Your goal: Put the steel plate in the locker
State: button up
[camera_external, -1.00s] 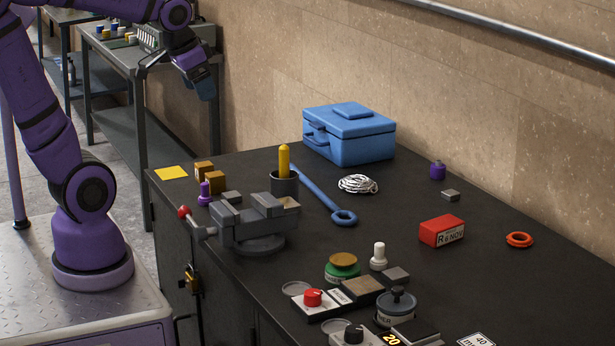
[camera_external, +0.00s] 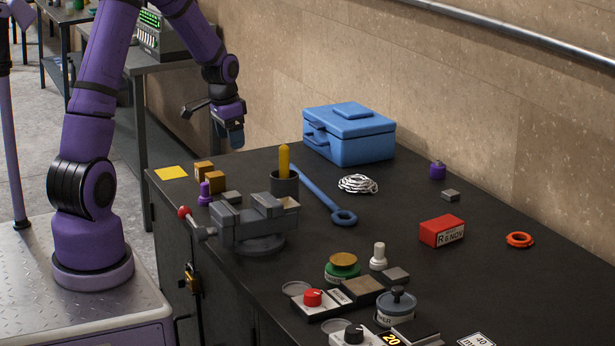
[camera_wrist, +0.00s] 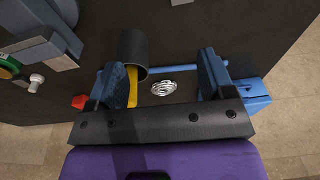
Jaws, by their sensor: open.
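Several small grey metal-looking pieces could be the steel plate, and I cannot tell which it is. One flat grey piece (camera_external: 231,197) lies behind the vise, a small grey block (camera_external: 450,195) lies at the back right, and a grey-topped block (camera_external: 396,275) lies near the front controls. A cabinet front with a brass padlock (camera_external: 190,278) shows under the bench; I cannot tell if it is the locker, and its inside is hidden. My gripper (camera_external: 214,122) is open and empty above the bench's far left end. Its spread fingers also show in the wrist view (camera_wrist: 158,85).
A vise (camera_external: 255,222), a dark cup (camera_external: 285,183) with a yellow handle, a blue wrench (camera_external: 322,195) and a blue toolbox (camera_external: 350,140) crowd the bench's left and back. A red box (camera_external: 441,231) stands right. The bench between wrench and red box is mostly clear.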

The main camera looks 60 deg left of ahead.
send_near(232, 194)
jog(key=f, duration=0.4)
jog(key=shift+w+a, duration=0.15)
jog(key=shift+a, duration=0.05)
jog(key=shift+w+f, duration=0.2)
jog(key=shift+f, duration=1.05)
jog(key=shift+w+f, duration=0.25)
jog(key=shift+f, duration=1)
